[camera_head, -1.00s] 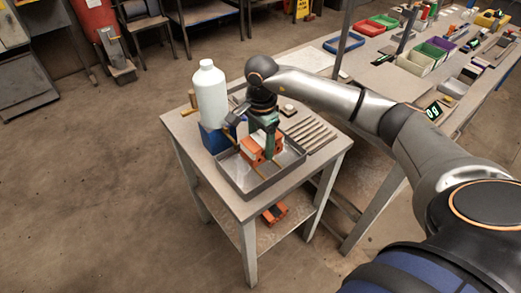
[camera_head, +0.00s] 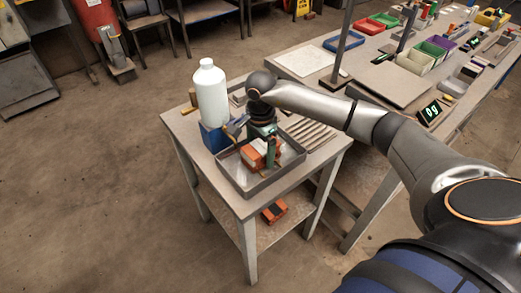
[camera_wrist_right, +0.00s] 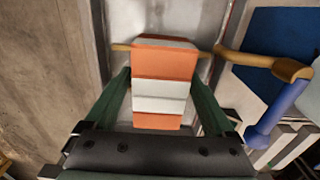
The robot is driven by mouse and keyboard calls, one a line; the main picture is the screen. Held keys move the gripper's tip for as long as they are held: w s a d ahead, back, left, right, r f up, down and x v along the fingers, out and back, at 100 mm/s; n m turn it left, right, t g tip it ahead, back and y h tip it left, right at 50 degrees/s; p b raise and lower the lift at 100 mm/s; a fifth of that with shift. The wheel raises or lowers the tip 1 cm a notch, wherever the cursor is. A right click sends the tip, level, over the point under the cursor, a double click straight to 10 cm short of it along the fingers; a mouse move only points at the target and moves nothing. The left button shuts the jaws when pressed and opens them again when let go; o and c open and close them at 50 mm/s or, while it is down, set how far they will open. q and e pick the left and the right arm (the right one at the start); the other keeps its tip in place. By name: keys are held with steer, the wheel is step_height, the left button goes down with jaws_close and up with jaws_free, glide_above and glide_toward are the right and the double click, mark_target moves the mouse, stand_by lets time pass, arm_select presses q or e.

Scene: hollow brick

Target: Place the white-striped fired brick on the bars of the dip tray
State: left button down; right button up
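The white-striped brick (camera_head: 254,154), orange with pale bands, is over the dip tray (camera_head: 243,189) in the head view. In the right wrist view the brick (camera_wrist_right: 164,92) sits between the two green fingers of my right gripper (camera_wrist_right: 163,85), which appear to touch its sides. My right gripper (camera_head: 270,148) reaches down into the tray area and partly hides the brick. A tan bar (camera_wrist_right: 122,47) shows past the brick's far end in the wrist view. Whether the brick rests on the bars cannot be told. My left gripper is not in view.
A white bottle (camera_head: 211,92) stands by a blue box (camera_head: 214,140) left of the tray. Grey slats (camera_head: 315,132) lie right of it. An orange object (camera_head: 274,212) lies on the lower shelf (camera_head: 235,219). A long bench (camera_head: 390,84) with coloured bins stands at the right.

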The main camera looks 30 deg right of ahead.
mark_target(261, 146)
steer(key=shift+o, duration=0.4)
steer(key=shift+r, duration=0.3)
step_height(261, 146, up, 12)
steer(key=shift+f, duration=0.15)
